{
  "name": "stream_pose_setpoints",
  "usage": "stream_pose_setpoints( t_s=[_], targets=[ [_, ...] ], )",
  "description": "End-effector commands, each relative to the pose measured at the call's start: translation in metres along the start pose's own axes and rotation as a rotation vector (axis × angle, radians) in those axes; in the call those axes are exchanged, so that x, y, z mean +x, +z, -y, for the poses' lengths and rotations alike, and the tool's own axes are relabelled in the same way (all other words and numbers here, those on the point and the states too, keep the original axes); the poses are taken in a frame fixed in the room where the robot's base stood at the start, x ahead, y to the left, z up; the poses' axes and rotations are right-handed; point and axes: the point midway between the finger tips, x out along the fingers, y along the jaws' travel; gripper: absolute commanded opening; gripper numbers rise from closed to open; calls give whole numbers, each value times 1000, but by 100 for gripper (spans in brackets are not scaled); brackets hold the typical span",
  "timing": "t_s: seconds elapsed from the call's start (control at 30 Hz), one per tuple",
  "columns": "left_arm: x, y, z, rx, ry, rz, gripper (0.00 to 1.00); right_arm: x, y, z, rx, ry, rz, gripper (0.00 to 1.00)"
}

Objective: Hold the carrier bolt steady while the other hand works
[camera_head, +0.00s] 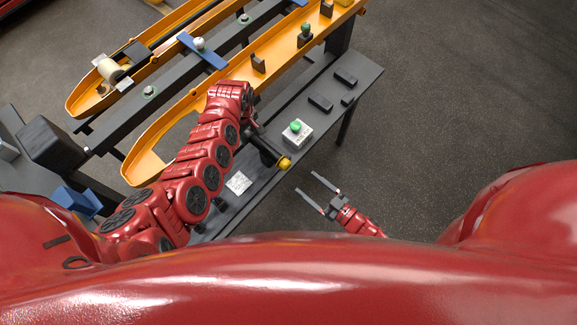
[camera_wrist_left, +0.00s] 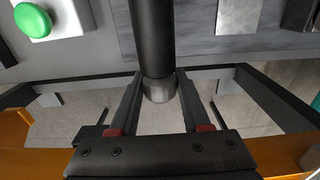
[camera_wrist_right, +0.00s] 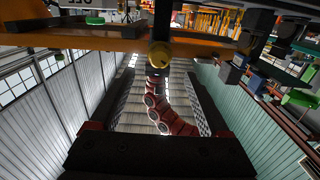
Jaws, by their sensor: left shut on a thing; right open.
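The carrier bolt is a dark cylinder (camera_head: 268,149) with a yellow end (camera_head: 284,162), beside the grey bench. My left gripper (camera_wrist_left: 159,76) is shut on the bolt; in the left wrist view the black shaft (camera_wrist_left: 152,35) with a grey end lies between its fingers. In the head view my left arm mostly hides that grip. My right gripper (camera_head: 318,190) is open and empty, below and to the right of the yellow end and apart from it. In the right wrist view the yellow end (camera_wrist_right: 159,55) shows ahead, between the open fingers.
A white box with a green button (camera_head: 297,132) stands on the grey bench (camera_head: 362,72), with dark blocks (camera_head: 320,103) nearby. Orange forks (camera_head: 145,150) and a blue bar (camera_head: 203,51) lie behind my left arm. Open floor lies to the right.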

Motion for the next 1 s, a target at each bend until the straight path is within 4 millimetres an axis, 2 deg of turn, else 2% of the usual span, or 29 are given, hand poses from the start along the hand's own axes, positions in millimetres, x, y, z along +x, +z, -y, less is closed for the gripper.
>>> stream_pose_setpoints(
  t_s=[0.03,0.2,0.4,0.6,0.83,0.87,1.0],
  targets=[
    [0,0,0,0,1,0,0,12,-2,-1,-2,-1,-6,80],
    [0,0,0,0,1,0,0,49,-2,0,-1,-1,-6,80],
    [0,0,0,0,1,0,0,81,-2,0,-2,0,-6,80],
    [0,0,0,0,1,0,0,93,-2,0,-3,-1,-6,80],
    [0,0,0,0,1,0,0,94,-2,0,-3,-1,-5,80],
    [0,0,0,0,1,0,0,94,-2,0,-3,-1,-5,76],
    [0,0,0,0,1,0,0,94,-2,0,-3,-1,-4,51]
  ],
)
